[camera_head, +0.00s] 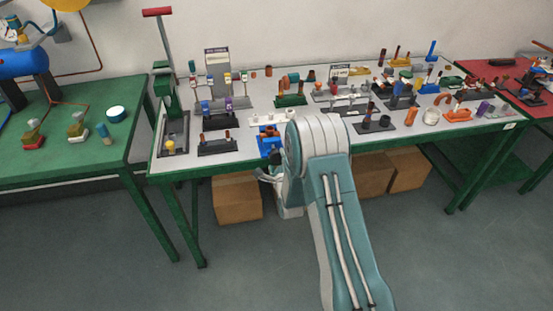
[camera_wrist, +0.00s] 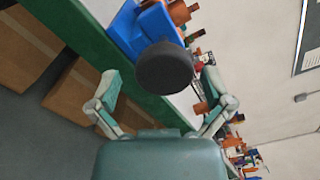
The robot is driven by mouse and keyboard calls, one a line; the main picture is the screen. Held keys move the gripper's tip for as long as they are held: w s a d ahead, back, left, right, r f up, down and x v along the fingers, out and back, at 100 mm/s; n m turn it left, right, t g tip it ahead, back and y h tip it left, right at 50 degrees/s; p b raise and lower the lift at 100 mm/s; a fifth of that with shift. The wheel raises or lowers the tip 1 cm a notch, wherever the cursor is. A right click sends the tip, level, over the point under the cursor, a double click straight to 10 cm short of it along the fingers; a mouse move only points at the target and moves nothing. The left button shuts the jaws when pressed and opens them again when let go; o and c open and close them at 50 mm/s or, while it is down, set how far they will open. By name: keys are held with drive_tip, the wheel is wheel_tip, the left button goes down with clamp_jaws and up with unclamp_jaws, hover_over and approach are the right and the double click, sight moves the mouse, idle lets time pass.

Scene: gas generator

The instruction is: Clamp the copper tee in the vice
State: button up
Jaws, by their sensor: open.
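The blue vice (camera_wrist: 140,27) is at the table's front edge in the wrist view, with a dark round knob (camera_wrist: 165,68) facing me. It also shows in the head view (camera_head: 268,143), partly hidden by my arm. A copper-coloured piece (camera_wrist: 180,12), perhaps the copper tee, is at the vice's top, cut by the frame; I cannot tell whether the jaws hold it. My gripper (camera_wrist: 161,80) is open, its two fingers on either side of the knob in the picture and apart from it. In the head view my arm hides most of the gripper.
The grey-topped table (camera_head: 185,170) carries several stands of copper fittings and tools. A black rack (camera_head: 218,146) stands left of the vice. Cardboard boxes (camera_head: 237,198) are under the table. A green table (camera_head: 60,160) stands left, a red one (camera_head: 480,68) right.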

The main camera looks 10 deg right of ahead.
drive_tip(key=shift+r, duration=0.1)
idle(0.3)
drive_tip(key=n, duration=0.5)
drive_tip(key=shift+n, duration=0.3)
drive_tip(key=c, duration=1.1)
drive_tip(key=shift+m, duration=1.4)
